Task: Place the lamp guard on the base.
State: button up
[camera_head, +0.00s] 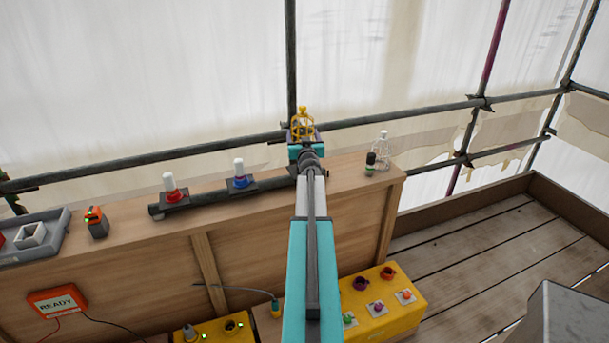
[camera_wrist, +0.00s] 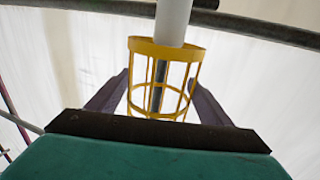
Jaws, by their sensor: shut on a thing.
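A yellow wire cage, the lamp guard (camera_head: 302,123), is held upright in my gripper (camera_head: 303,138), above the wooden counter. In the wrist view the same lamp guard (camera_wrist: 141,100) sits between the two fingers of my gripper (camera_wrist: 160,100). A white cylinder (camera_wrist: 173,20) meets the guard's open ring there; I cannot tell whether its end is inside. Two white-topped lamps stand on the dark bar, one with a red base (camera_head: 174,194) and one with a blue base (camera_head: 240,181). Any base under the guard is hidden by my gripper and arm.
A grey tray (camera_head: 55,248) and an orange-black device (camera_head: 96,222) are at the left. Scaffold poles (camera_head: 390,110) run close behind the guard. Yellow boxes (camera_head: 408,318) sit below.

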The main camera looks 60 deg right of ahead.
jog(key=shift+f, duration=0.1)
dwell(0.3)
notch_tip(320, 180, down, 5)
jog(key=b, duration=0.2)
jog(key=shift+b, duration=0.35)
jog(key=shift+f, duration=0.55)
jog(key=shift+f+b, duration=0.6)
jog(key=shift+f, duration=1.3)
jog(key=shift+f, duration=0.15)
jog(key=o, duration=1.1)
